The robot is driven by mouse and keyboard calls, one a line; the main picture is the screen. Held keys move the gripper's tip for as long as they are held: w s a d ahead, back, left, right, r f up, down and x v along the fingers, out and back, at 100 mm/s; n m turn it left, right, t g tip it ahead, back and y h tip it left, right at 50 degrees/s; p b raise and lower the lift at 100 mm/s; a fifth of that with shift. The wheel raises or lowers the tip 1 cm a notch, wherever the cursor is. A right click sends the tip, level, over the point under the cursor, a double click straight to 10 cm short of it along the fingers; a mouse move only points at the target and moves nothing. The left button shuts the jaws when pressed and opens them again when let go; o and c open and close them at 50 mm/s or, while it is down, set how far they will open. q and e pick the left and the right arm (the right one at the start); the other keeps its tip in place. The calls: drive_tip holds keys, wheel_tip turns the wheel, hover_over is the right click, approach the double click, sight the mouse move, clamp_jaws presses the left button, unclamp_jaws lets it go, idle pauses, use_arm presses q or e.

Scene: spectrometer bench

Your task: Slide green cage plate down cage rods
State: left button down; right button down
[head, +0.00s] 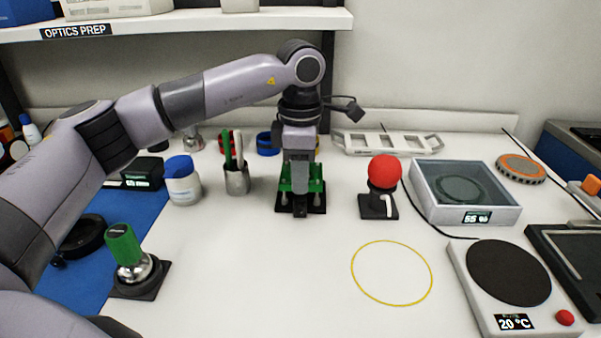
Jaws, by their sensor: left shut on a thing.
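The green cage plate (314,186) is in the middle of the bench in the head view. My left gripper (300,190) reaches down over it from above and is shut on it. The plate appears to be around the rods, above the base. The gripper's fingers hide the plate's middle and part of the rods. My right gripper is not in view.
A black stand with a red ball (385,170) is just right of the base. A pen cup (237,180) and white jar (183,186) are on the left. A green-topped knob (124,244) stands front left. A hotplate (507,275) is front right. The bench front centre is clear, with a yellow ring (354,282).

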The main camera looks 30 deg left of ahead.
use_arm(q)
drive_tip(key=shift+f, duration=0.4)
drive_tip(key=shift+r, duration=0.1)
drive_tip(key=shift+r+p, duration=1.3)
drive_tip(key=shift+r, duration=0.45)
drive_tip(key=shift+f, duration=0.15)
drive_tip(key=shift+f+b, duration=0.9)
drive_tip(key=shift+f, duration=0.5)
drive_tip(key=shift+f, duration=0.2)
drive_tip(key=shift+r, duration=0.15)
drive_tip(key=shift+r+p, duration=1.35)
drive_tip(key=shift+r, duration=0.35)
